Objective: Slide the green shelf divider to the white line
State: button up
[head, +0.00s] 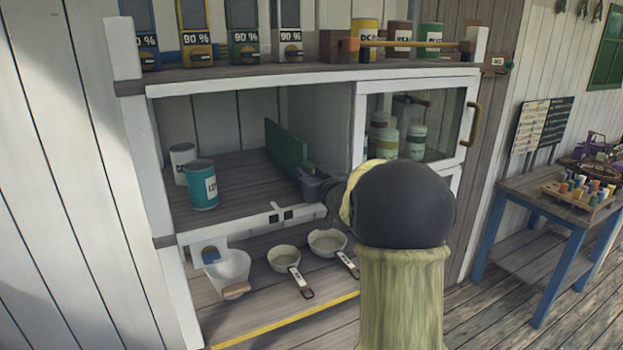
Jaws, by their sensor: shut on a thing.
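The green shelf divider (286,153) stands upright on the grey-brown plank shelf (240,167) of the open cubby, running from back to front. My gripper (312,187) is at its front end, shut on it; my wrist hides part of the area to the right. A small white mark (275,206) shows at the shelf's front edge, left of the gripper, above two small black squares. I cannot tell for sure that it is the white line.
A teal can (202,185) and a white can (182,163) stand left on the same shelf, with bare planks between them and the divider. A glass-doored cabinet (414,122) is at right. Pans (285,259) and a scoop (228,270) lie below.

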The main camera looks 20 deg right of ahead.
jog(key=shift+o, duration=0.2)
jog(key=shift+s+a+f+b, duration=0.1)
jog(key=shift+a+b, duration=0.65)
jog(key=shift+a, duration=0.45)
jog(key=shift+a+f+b, duration=0.1)
jog(key=shift+a+b, duration=0.6)
jog(key=shift+a, duration=0.45)
jog(key=shift+c, duration=0.2)
jog(key=shift+a+b, duration=0.3)
jog(key=shift+a, duration=0.35)
jog(key=shift+s+a+b, duration=0.1)
jog(key=shift+a+b, duration=1.35)
jog(key=shift+a, duration=0.65)
jog(key=o, duration=1.1)
jog(key=shift+r, duration=0.15)
